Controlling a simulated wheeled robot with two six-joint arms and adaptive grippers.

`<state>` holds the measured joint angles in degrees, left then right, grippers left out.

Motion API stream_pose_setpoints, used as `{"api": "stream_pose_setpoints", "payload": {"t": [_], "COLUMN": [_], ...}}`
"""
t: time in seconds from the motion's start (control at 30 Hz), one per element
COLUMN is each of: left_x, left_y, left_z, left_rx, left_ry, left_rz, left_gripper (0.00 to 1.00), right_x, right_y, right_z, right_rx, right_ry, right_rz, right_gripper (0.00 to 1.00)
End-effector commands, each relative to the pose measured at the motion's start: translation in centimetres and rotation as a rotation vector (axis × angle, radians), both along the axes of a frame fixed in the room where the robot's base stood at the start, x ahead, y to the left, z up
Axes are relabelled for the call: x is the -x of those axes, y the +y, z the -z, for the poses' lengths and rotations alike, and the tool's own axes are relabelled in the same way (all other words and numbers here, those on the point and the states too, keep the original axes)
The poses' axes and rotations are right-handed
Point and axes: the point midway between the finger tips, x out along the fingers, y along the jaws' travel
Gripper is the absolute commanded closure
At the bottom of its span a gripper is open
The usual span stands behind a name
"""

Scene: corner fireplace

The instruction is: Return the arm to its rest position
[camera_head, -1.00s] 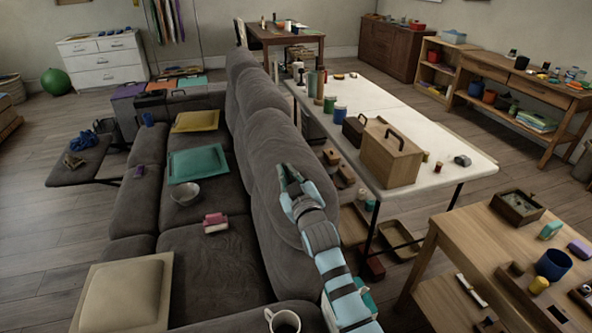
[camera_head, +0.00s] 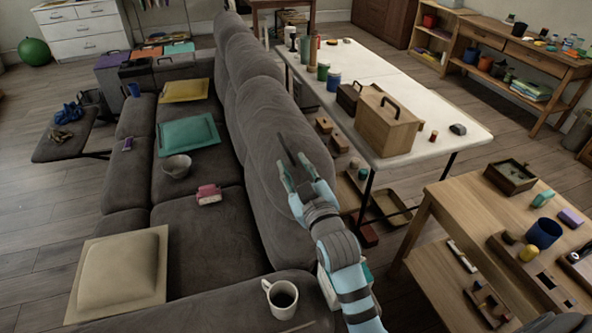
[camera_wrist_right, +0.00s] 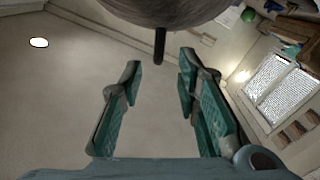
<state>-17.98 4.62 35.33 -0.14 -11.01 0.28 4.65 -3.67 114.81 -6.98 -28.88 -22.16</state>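My right arm comes up from the bottom in the head view. Its gripper (camera_head: 297,170) is raised in front of the grey sofa's backrest (camera_head: 262,150). The right wrist view shows its two green-padded fingers (camera_wrist_right: 158,95) apart, with nothing between the pads. A thin dark rod shows near the fingertips in the head view. In the wrist view a dark rod (camera_wrist_right: 159,45) hangs below a dark rounded shape (camera_wrist_right: 165,10) at the top edge; I cannot tell what these are. My left gripper is not in view.
A white table (camera_head: 440,110) with a wooden box (camera_head: 388,125) stands right of the sofa. A wooden table (camera_head: 455,200) with small items is at the lower right. A white mug (camera_head: 280,297) stands on the sofa's near end. Open floor (camera_head: 50,215) lies at left.

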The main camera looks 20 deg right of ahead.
Motion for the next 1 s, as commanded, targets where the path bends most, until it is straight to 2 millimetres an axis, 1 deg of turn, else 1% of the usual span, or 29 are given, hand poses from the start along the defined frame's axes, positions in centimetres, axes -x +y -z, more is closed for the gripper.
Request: {"api": "stream_pose_setpoints", "payload": {"t": [0.03,0.13,0.6,0.67,0.73,0.77,0.8,0.87,0.9,0.97,1.0], "left_x": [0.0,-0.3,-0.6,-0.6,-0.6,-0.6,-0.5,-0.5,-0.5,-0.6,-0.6], "left_y": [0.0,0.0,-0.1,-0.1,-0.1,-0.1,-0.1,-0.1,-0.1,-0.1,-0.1], "left_z": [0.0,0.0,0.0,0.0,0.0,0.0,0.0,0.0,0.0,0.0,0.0], "left_rx": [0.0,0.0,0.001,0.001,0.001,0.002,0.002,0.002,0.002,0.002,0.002], "left_ry": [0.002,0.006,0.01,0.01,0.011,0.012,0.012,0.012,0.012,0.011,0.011], "left_rz": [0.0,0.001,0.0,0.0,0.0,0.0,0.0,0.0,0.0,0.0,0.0], "left_gripper": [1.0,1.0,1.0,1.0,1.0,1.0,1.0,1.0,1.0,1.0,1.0], "right_x": [0.9,1.6,1.5,1.8,2.9,3.8,5.3,8.1,10.3,13.6,15.8], "right_y": [0.1,0.2,0.1,0.0,-0.3,-0.4,-0.7,-1.2,-1.5,-1.8,-2.0], "right_z": [0.1,0.2,0.3,0.9,2.9,4.2,6.3,9.7,11.8,14.4,15.9], "right_rx": [-0.001,-0.002,-0.001,-0.005,-0.024,-0.038,-0.061,-0.1,-0.125,-0.16,-0.179], "right_ry": [0.001,0.003,0.007,0.025,0.098,0.147,0.228,0.369,0.462,0.594,0.675], "right_rz": [0.0,-0.002,0.0,0.0,0.002,0.005,0.01,0.022,0.034,0.056,0.071], "right_gripper": [0.7,0.7,0.7,0.7,0.7,0.7,0.7,0.7,0.7,0.7,0.7]}}
